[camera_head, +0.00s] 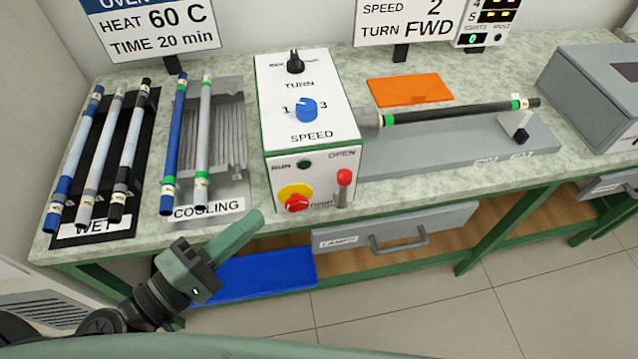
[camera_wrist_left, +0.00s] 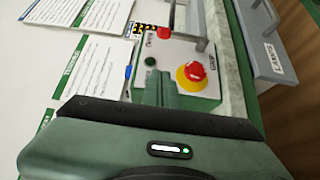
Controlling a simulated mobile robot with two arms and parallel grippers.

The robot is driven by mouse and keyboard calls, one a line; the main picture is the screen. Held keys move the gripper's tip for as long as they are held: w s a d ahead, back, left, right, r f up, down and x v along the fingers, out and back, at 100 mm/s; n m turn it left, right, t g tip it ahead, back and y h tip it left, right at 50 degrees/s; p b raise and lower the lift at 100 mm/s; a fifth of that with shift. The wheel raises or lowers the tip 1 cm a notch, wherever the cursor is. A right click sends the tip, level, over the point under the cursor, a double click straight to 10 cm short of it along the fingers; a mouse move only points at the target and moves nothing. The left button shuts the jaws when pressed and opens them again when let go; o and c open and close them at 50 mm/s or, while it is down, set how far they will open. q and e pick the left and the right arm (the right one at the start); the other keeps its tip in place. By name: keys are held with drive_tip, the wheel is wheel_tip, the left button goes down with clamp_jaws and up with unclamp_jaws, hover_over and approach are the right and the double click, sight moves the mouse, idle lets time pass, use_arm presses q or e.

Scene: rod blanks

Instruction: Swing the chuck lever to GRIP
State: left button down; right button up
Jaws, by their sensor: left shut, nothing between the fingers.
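The chuck lever (camera_head: 343,190) has a red knob and a grey stem on the front of the white and green drive box (camera_head: 309,150). It stands up, its knob just below the OPEN label, with the GRIP label lower at its left. In the left wrist view the lever (camera_wrist_left: 164,32) shows beyond the fingers. My left gripper (camera_head: 252,224) is shut and empty, in front of the bench edge, left of and below the lever and apart from it. It also shows in the left wrist view (camera_wrist_left: 160,84). My right gripper is not in view.
A red stop button on a yellow disc (camera_head: 296,196) sits left of the lever. A black rod (camera_head: 450,111) runs from the grey chuck (camera_head: 369,122) to a support at right. The cooling rack (camera_head: 234,130) and wet rack (camera_head: 96,228) hold rods at left. A drawer (camera_head: 400,230) is below.

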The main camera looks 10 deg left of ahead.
sight(343, 190)
use_arm(q)
drive_tip(key=p+x, duration=0.2)
drive_tip(key=x, duration=0.1)
drive_tip(key=p+x, duration=0.2)
drive_tip(key=x, duration=0.1)
drive_tip(key=p+x, duration=0.2)
drive_tip(key=x, duration=0.1)
drive_tip(key=shift+w+d+r, duration=0.15)
drive_tip(key=shift+w+r, duration=0.15)
drive_tip(key=shift+r, duration=0.05)
drive_tip(key=shift+w+d+f+p, duration=0.15)
drive_tip(key=shift+d+p, duration=0.15)
drive_tip(key=shift+d, duration=0.4)
drive_tip(key=shift+w+d+f+p, duration=0.15)
drive_tip(key=shift+d+p, duration=0.15)
drive_tip(key=shift+d, duration=0.4)
drive_tip(key=shift+w+d+f+p, duration=0.15)
drive_tip(key=shift+d+p, duration=0.15)
drive_tip(key=shift+d, duration=0.4)
